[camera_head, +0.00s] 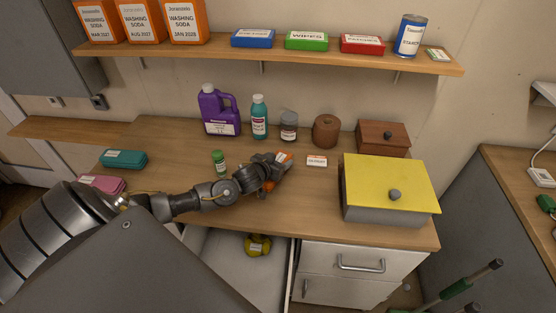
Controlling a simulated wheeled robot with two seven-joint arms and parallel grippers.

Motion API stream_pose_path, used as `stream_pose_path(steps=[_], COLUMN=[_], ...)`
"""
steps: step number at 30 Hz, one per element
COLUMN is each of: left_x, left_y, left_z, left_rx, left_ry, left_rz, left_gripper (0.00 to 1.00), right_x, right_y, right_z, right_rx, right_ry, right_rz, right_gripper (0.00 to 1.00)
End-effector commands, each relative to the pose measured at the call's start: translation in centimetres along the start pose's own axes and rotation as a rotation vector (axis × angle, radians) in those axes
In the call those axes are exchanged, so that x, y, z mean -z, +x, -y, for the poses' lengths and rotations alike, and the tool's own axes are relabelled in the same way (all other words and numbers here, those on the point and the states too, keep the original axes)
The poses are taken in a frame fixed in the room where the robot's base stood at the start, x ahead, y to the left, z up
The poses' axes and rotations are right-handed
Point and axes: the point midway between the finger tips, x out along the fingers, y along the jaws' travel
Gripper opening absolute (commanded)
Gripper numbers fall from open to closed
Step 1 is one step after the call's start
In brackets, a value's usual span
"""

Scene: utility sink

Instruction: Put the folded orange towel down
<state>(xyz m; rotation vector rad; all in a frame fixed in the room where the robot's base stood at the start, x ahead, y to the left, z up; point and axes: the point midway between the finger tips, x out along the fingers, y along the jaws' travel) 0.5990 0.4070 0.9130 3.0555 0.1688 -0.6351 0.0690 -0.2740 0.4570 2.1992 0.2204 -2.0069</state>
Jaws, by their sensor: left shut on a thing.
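My left gripper (277,172) reaches in from the left over the middle of the wooden counter. It is shut on the folded orange towel (284,157), whose orange parts show beyond and below the fingers, with a bit of pale label at the top. Most of the towel is hidden behind the gripper. I cannot tell whether the towel touches the counter (300,205). My right gripper is not in view.
A small white-and-orange box (317,161) lies just right of the gripper, and a green-capped bottle (219,162) stands left. A yellow-lidded box (390,184) is further right. Below, an open drawer (222,257) holds a yellow item (257,244). Teal (124,159) and pink (100,184) bundles lie left.

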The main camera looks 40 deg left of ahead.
Motion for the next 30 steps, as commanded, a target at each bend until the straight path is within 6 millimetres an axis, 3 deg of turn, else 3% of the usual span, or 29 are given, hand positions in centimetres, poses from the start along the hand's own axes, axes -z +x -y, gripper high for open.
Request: stream_pose_path(steps=[2,3,7,19,30], left_x=[-0.3,-0.2,-0.2,-0.1,-0.3], left_y=[0.1,0.1,0.1,-0.5,-7.7], left_z=[0.0,0.0,0.0,0.0,0.0], left_rx=[0.000,0.000,0.000,0.000,-0.002], left_ry=[-0.001,0.000,0.000,0.001,0.000], left_rz=[0.000,0.001,0.001,0.002,0.002], left_gripper=[0.36,0.66,0.83,0.83,0.83], right_x=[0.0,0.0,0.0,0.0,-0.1], right_y=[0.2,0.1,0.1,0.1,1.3], right_z=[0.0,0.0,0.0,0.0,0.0], right_rx=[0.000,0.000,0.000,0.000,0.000], right_ry=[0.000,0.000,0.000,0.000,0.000], right_rz=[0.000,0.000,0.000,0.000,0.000], right_gripper=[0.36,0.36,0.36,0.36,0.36])
